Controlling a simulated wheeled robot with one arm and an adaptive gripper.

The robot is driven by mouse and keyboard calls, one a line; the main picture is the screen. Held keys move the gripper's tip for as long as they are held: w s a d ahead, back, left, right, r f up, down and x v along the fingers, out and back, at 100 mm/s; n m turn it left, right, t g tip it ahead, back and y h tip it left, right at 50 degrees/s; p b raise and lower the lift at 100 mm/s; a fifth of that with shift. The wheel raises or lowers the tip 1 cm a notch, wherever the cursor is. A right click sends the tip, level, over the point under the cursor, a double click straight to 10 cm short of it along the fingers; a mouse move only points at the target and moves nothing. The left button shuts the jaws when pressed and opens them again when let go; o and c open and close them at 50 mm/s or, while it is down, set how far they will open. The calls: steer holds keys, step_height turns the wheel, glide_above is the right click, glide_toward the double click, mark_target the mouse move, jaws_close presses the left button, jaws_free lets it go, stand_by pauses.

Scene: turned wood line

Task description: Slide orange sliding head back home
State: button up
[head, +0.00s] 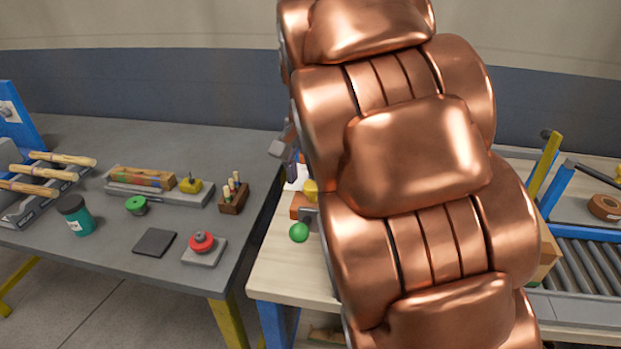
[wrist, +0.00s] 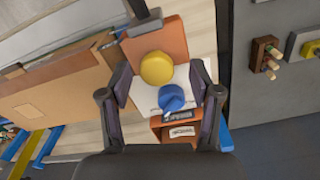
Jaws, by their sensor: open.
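In the wrist view, an orange block (wrist: 158,40) with a grey bar (wrist: 145,27) across it stands at the top of a small fixture. It shows in the head view as an orange piece (head: 299,206), partly hidden by my arm. A yellow knob (wrist: 156,68) sits beside it, and a blue knob (wrist: 171,97) is on the white plate (wrist: 143,97). A second orange part (wrist: 181,140) with a label is lower down. I cannot tell which orange part is the sliding head. My gripper (wrist: 159,74) is open above the fixture, fingers either side of the knobs, apparently holding nothing.
A brown box (wrist: 55,92) stands close beside the fixture. A green ball (head: 299,232) is at the fixture's near end. The grey table (head: 120,275) to the left holds a red-knobbed block (head: 201,243), a peg block (head: 234,197) and other parts. My arm hides much of the bench.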

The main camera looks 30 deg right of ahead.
steer(key=shift+r, duration=3.4)
